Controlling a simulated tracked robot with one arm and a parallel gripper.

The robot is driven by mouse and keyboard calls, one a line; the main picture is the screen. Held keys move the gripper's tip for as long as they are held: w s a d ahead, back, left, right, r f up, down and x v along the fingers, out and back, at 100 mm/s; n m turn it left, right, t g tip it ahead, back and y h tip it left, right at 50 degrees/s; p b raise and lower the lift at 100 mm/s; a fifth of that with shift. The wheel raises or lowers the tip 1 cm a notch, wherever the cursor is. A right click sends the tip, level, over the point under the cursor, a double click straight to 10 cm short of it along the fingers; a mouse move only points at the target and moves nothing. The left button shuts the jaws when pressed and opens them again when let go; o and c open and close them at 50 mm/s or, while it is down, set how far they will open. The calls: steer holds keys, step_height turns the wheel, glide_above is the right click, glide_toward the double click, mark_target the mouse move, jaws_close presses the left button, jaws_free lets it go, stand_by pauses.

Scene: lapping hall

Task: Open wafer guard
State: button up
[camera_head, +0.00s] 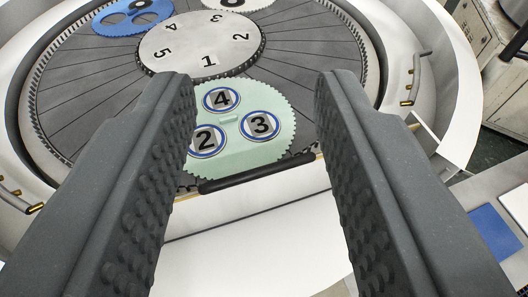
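My gripper (260,82) is open and empty, its two dark, studded fingers reaching up the picture from the lower corners. A black bar (258,172) lies between the fingers in the picture, along the near rim of the round lapping machine. It looks like a handle, with a pale panel (255,235) below it. I cannot tell for certain which part is the wafer guard. Neither finger can be seen gripping the bar. The fingers hide parts of the rim on both sides.
A green toothed disc (236,163) holds wafers marked 2, 3 and 4. A numbered grey centre disc (201,45) and a blue disc (133,17) lie on the grooved plate (309,58). Side handles (414,78) (19,200) flank the rim. A cabinet (478,38) stands upper right.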

steer(key=m+g+p, duration=1.1)
steer(key=m+g, duration=0.2)
steer(key=m, duration=0.1)
glide_above(260, 171)
steer(key=s, duration=0.2)
steer(key=shift+s+f+x, duration=0.25)
steer(key=shift+s+x, duration=1.05)
steer(key=shift+x, duration=4.9)
steer(key=shift+y, duration=0.3)
steer(key=shift+d+p+x, duration=0.15)
steer(key=shift+p+x, duration=0.15)
steer(key=shift+x, duration=2.2)
steer(key=shift+d+p+x, duration=0.1)
steer(key=shift+p+x, duration=0.15)
steer(key=shift+x, duration=2.3)
steer(key=shift+s, duration=0.2)
jaws_close()
